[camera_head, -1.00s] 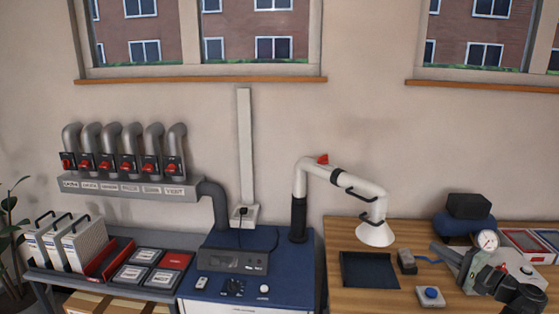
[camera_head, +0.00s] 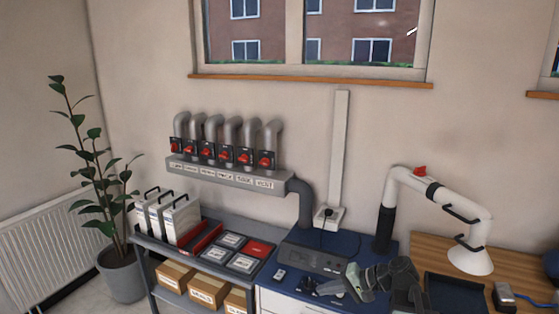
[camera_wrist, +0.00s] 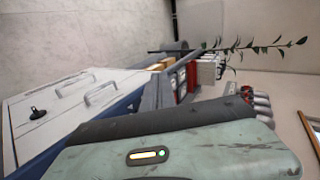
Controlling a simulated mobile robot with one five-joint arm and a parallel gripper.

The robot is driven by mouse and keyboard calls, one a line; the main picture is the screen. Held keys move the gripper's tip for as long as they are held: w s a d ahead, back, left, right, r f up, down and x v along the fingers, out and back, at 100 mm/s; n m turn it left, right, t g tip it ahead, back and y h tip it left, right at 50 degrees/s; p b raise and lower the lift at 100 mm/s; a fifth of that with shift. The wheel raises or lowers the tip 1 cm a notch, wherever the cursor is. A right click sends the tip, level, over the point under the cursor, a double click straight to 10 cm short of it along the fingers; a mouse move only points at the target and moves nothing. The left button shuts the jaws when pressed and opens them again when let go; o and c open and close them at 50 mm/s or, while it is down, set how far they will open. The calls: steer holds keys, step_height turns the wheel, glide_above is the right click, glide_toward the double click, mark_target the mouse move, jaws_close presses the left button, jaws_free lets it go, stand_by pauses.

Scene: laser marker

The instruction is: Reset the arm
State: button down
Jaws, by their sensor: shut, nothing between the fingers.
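My arm shows at the lower right of the head view, in front of the blue-topped bench. My gripper (camera_head: 356,280), a grey-green body, is shut and empty, on the left of the dark arm links. It overlaps the front of the blue bench (camera_head: 350,243) in the picture; the gap between them cannot be judged. In the wrist view the grey-green housing (camera_wrist: 185,152) with a small lit indicator fills the bottom. The fingertips are not clear there.
A grey control box (camera_head: 313,258) stands on the blue bench. The white extraction arm (camera_head: 455,207) rises to the right, its hood above the wooden table (camera_head: 517,267). A grey shelf rack (camera_head: 197,247) with binders and trays stands left. A potted plant (camera_head: 120,272) stands further left.

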steer(key=s+a+f+n+g+h, duration=0.4)
steer(key=s+a+f+h, duration=0.1)
steer(key=s+a+f, duration=0.25)
steer(key=s+d+f+h, duration=0.1)
steer(key=d+f+h, duration=0.2)
steer(key=d+h, duration=0.2)
steer(key=d, duration=0.3)
steer(key=shift+s+d+g, duration=0.25)
steer(key=shift+d+g, duration=0.05)
steer(key=shift+d, duration=0.1)
